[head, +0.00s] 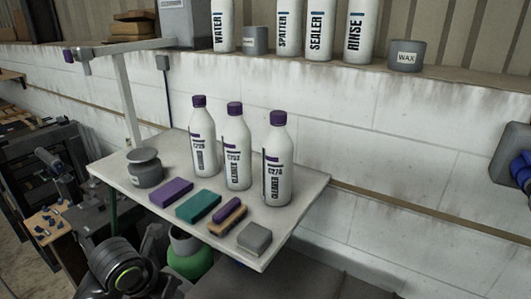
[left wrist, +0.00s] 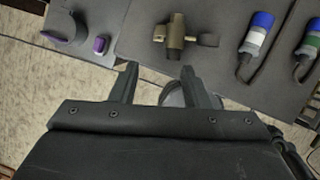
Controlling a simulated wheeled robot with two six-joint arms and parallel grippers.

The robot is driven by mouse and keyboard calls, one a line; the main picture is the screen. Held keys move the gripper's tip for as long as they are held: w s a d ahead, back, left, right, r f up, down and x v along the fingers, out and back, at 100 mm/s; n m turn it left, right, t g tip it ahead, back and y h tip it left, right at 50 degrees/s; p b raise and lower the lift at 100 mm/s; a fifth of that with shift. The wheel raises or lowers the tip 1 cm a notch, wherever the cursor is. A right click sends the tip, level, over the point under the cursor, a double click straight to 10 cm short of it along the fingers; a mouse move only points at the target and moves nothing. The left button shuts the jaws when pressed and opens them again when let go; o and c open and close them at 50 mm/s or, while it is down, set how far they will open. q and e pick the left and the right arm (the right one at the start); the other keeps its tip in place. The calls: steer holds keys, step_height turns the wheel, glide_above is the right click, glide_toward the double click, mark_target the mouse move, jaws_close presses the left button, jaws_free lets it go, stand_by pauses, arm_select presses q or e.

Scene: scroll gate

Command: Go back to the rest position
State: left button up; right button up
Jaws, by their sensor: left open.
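My left gripper (left wrist: 160,82) shows in the left wrist view. Its two dark fingers are apart, with nothing held between them. A pale floor lies below the left finger, and a grey surface lies beyond the fingertips. In the head view, I cannot make out the left gripper with certainty. A dark round joint with a green ring at the bottom left looks like part of my arm. My right gripper is in neither view.
In the head view, a white shelf (head: 110,176) holds three cleaner bottles (head: 237,150), a grey jar (head: 147,173) and several small blocks. A wall ledge (head: 290,58) carries more bottles. In the left wrist view, a brass fitting (left wrist: 175,40) lies on the grey surface.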

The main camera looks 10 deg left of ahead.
arm_select(q)
steer(key=s+f+m+y, duration=0.1)
steer(key=s+f+m, duration=0.65)
steer(key=m, duration=0.95)
steer(key=s+f+m+y, duration=0.1)
steer(key=s+f+m, duration=0.4)
steer(key=s+m, duration=0.9)
steer(key=w+a+f+m+g+b, duration=0.1)
steer(key=w+f+m+b, duration=0.15)
steer(key=f, duration=1.25)
steer(key=w+a+f+m+g+b, duration=0.1)
steer(key=f+m+b, duration=0.15)
steer(key=f, duration=1.25)
steer(key=s+f+b, duration=0.2)
steer(key=s+f, duration=0.5)
steer(key=f, duration=0.3)
steer(key=s+d+f+n+g+b, duration=0.1)
steer(key=s+f+b, duration=0.2)
steer(key=s+f, duration=0.4)
step_height(320, 180, down, 4)
steer(key=shift+s+d+r+h, duration=0.15)
steer(key=shift+s+d+h, duration=0.15)
steer(key=shift+h, duration=0.1)
